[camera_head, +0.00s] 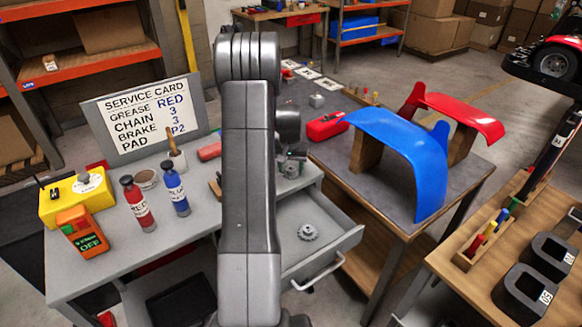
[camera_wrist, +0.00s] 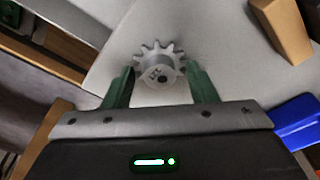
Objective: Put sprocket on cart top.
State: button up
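A grey toothed sprocket (camera_wrist: 159,65) sits between the green fingertips of my gripper (camera_wrist: 160,82) in the wrist view, with a finger close against each side. My gripper appears shut on it. In the head view my gripper (camera_head: 291,165) is partly hidden behind my arm, near the right edge of the grey cart top (camera_head: 100,268). Another grey sprocket (camera_head: 308,232) lies flat in the open drawer (camera_head: 335,240) below that edge.
The cart top carries a service card (camera_head: 145,115), a red bottle (camera_head: 138,205), a blue bottle (camera_head: 175,190), a yellow box (camera_head: 75,197) and an orange device (camera_head: 82,232). To the right, a bench holds a blue fender (camera_head: 405,150) and a red fender (camera_head: 460,112).

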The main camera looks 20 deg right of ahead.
aim_at(290, 177)
jog(key=shift+r, duration=0.7)
notch_tip(290, 177, up, 11)
jog(key=s+b, duration=0.1)
jog(key=shift+s+a, duration=0.3)
jog(key=shift+a, duration=0.05)
jog(key=shift+f, duration=0.1)
jog(key=shift+c, duration=0.2)
dwell(0.5)
